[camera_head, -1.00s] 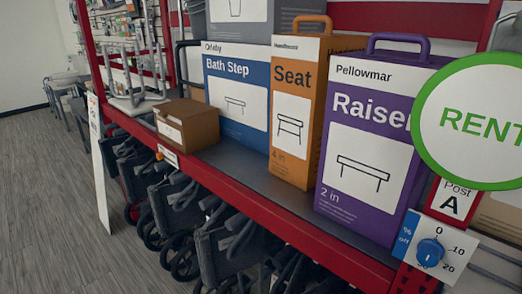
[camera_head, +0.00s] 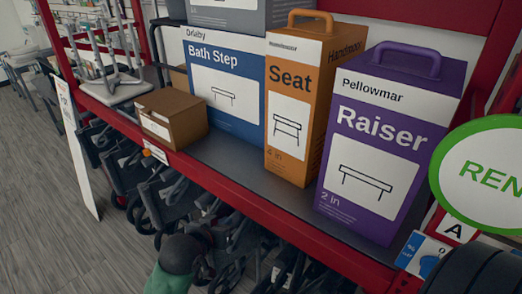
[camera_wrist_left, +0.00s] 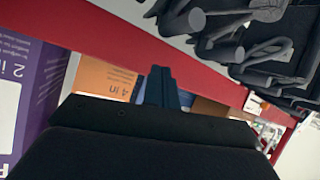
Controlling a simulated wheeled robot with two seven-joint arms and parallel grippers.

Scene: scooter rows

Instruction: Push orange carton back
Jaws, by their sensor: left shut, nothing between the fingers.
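The orange "Seat" carton (camera_head: 290,85) stands upright on the grey shelf, between the blue "Bath Step" carton (camera_head: 225,125) and the purple "Raiser" carton (camera_head: 375,190). Its lower front, marked "4 in", shows in the left wrist view (camera_wrist_left: 105,78). My left gripper (camera_wrist_left: 162,75) is shut and empty, its fingertips just in front of the shelf's red edge near the orange carton. I cannot tell whether they touch anything. In the head view my left arm's dark rounded end (camera_head: 184,252) shows low, below the shelf edge; its fingers are not clear there. My right gripper is not in view.
A red rail (camera_head: 250,208) runs along the shelf front. A small brown box (camera_head: 172,118) sits at left. Folded dark walkers or rollators (camera_head: 135,170) stand underneath.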

